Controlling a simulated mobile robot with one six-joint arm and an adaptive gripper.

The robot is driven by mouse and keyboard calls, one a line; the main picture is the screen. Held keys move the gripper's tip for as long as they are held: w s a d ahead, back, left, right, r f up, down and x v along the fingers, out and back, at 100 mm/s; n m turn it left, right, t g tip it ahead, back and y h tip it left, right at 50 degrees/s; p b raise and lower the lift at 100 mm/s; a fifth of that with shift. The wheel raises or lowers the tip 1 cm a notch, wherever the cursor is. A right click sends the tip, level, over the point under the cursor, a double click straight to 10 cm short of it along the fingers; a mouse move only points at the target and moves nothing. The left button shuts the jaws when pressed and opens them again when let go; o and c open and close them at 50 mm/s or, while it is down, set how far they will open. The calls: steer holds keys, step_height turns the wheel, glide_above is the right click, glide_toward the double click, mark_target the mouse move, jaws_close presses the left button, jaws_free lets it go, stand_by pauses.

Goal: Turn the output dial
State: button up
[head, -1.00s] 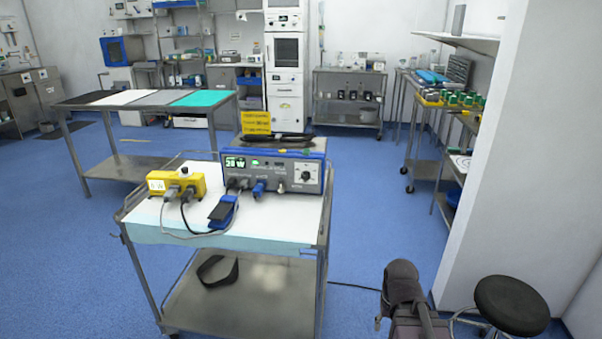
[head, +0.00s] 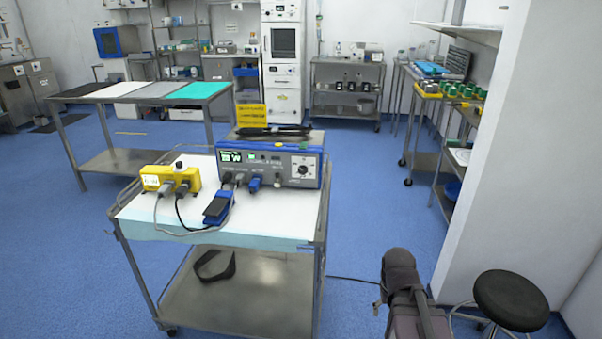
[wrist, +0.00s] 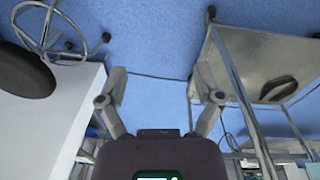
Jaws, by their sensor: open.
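The output dial (head: 303,170) is a dark round knob on a white square plate. It is at the right end of the front panel of a blue and grey powered unit (head: 262,181). The unit stands on the cart's white top, with a lit green display (head: 231,157) at its left. My gripper (wrist: 160,88) shows in the wrist view with its two fingers spread wide and nothing between them. It is over the blue floor, well apart from the dial. The dial cannot be made out in the wrist view.
A yellow box (head: 170,179) with plugged cables and a blue-black pedal (head: 218,206) share the cart top (head: 275,222). A black stool (head: 511,300) and a white wall (head: 505,160) are at the right. Blue floor (head: 345,235) is open right of the cart.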

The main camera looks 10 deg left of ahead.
steer(key=w+r+n+t+h, duration=0.3)
steer(key=w+n+t+h, duration=0.15)
steer(key=w+n, duration=0.5)
steer(key=n+t+y, duration=0.5)
steer(key=n+t, duration=0.8)
steer(key=n, duration=1.2)
glide_toward(302, 172)
steer(key=s, duration=0.3)
steer(key=shift+s+a+h, duration=0.2)
steer(key=shift+s+h, duration=0.05)
steer(key=shift+s, duration=0.05)
steer(key=shift+w+m, duration=0.2)
steer(key=shift+m, duration=0.05)
steer(key=w, duration=1.3)
steer(key=shift+w+d, duration=0.25)
steer(key=shift+d, duration=0.1)
steer(key=c, duration=1.2)
